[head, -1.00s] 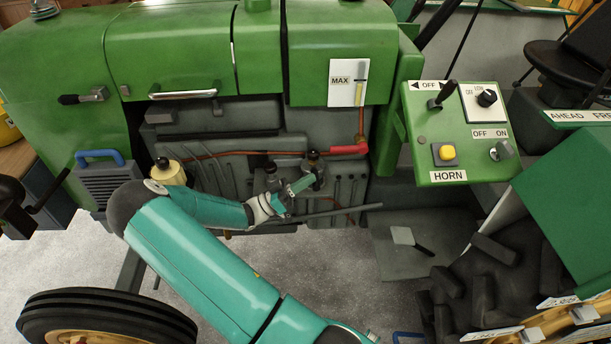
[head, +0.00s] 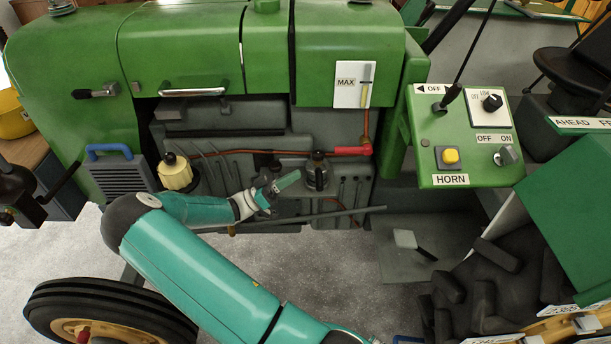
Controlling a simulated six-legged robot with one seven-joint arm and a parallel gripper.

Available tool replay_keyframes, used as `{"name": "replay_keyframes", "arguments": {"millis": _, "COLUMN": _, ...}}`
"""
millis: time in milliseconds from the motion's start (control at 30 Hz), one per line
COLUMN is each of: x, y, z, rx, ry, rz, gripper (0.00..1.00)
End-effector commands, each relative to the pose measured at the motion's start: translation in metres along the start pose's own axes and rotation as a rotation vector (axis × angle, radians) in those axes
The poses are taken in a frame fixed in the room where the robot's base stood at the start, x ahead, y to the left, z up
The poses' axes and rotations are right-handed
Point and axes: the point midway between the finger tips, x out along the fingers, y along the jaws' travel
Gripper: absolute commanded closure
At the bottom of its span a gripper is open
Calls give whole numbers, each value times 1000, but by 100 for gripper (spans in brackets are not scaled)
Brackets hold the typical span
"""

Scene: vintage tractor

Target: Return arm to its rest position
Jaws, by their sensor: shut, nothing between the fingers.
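My teal arm reaches from the bottom middle toward the upper left and bends back right at a dark elbow. My gripper (head: 290,182) is at its end, in front of the tractor's open engine bay. Its fingers are shut with nothing seen in them. The fingertips are close to a small dark capped fitting (head: 317,170) on the engine; I cannot tell whether they touch it.
The green tractor (head: 200,45) fills the back. A control panel (head: 466,140) with a lever, knobs and yellow button stands at right. A cream container (head: 174,172) and blue-handled grey box (head: 117,172) are at left. A ribbed wheel (head: 110,305) is at lower left.

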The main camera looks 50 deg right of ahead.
Motion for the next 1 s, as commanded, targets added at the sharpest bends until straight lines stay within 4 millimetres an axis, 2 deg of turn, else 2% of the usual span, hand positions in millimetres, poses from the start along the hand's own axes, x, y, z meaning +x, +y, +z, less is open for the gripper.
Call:
{"name": "replay_keyframes", "arguments": {"millis": 133, "x": -29, "y": -6, "z": -2, "rx": 1, "ry": 2, "rz": -2, "gripper": 100}}
{"name": "replay_keyframes", "arguments": {"millis": 333, "x": -50, "y": -10, "z": -2, "rx": 0, "ry": 1, "rz": 0, "gripper": 100}}
{"name": "replay_keyframes", "arguments": {"millis": 767, "x": -49, "y": -6, "z": -2, "rx": -27, "ry": -40, "rz": -2, "gripper": 100}}
{"name": "replay_keyframes", "arguments": {"millis": 1000, "x": -38, "y": 20, "z": -3, "rx": -232, "ry": -325, "rz": -73, "gripper": 100}}
